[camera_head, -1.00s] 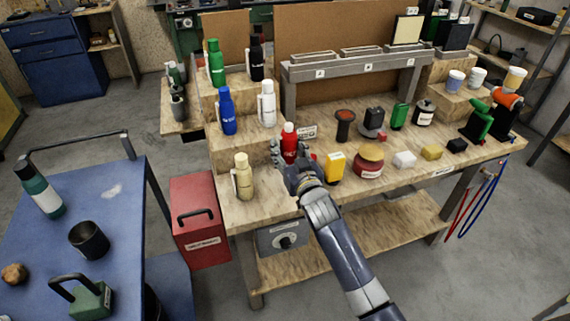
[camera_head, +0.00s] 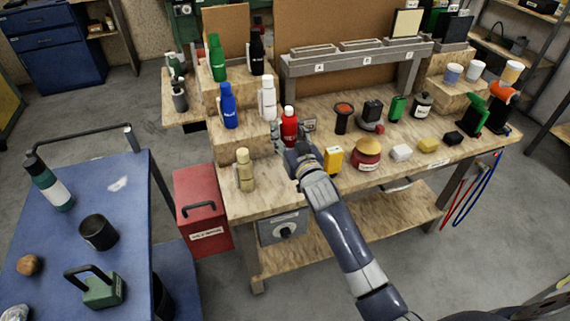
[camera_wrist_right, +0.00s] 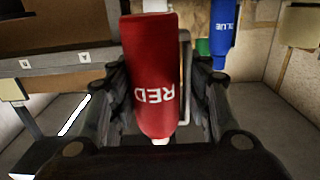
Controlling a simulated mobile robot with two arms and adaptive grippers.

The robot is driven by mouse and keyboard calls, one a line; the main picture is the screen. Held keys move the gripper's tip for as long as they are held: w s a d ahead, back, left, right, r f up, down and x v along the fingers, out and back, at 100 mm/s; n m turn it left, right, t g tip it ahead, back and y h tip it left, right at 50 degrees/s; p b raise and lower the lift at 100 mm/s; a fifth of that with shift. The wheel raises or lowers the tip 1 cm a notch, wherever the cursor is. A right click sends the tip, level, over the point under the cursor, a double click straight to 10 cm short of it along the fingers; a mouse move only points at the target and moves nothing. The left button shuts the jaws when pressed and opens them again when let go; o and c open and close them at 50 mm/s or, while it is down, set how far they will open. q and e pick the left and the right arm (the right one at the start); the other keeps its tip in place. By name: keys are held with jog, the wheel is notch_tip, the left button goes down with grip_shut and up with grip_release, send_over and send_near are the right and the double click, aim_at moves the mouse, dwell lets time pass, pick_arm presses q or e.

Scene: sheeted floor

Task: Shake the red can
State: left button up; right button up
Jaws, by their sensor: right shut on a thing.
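The red can (camera_head: 289,125), with a white cap, is upright in my right gripper (camera_head: 284,138) near the left part of the workbench. It appears a little above the bench top, though the gripper hides its lower part. In the right wrist view the red can (camera_wrist_right: 155,75) fills the space between the two dark fingers (camera_wrist_right: 158,100), its RED label upside down in that picture. My right gripper is shut on it. My left gripper is in neither view.
On the stepped stand left of the can are the blue (camera_head: 228,107), white (camera_head: 267,98), green (camera_head: 217,58) and black cans. A cream can (camera_head: 245,170) stands at front left.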

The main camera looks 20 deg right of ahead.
aim_at(287, 108)
notch_tip(287, 108, up, 8)
jog(key=shift+w+f, duration=0.1)
jog(key=shift+w, duration=0.05)
notch_tip(287, 108, down, 7)
jog(key=shift+f, duration=0.1)
notch_tip(287, 108, up, 7)
jog(key=shift+r, duration=0.2)
jog(key=f, duration=0.6)
jog(key=shift+s+f, duration=0.2)
jog(key=shift+f, duration=0.1)
jog(key=shift+w+f, duration=0.1)
jog(key=shift+f, duration=0.15)
jog(key=shift+w+r, duration=0.1)
jog(key=shift+r, duration=3.45)
notch_tip(287, 108, down, 7)
jog(key=shift+f, duration=0.15)
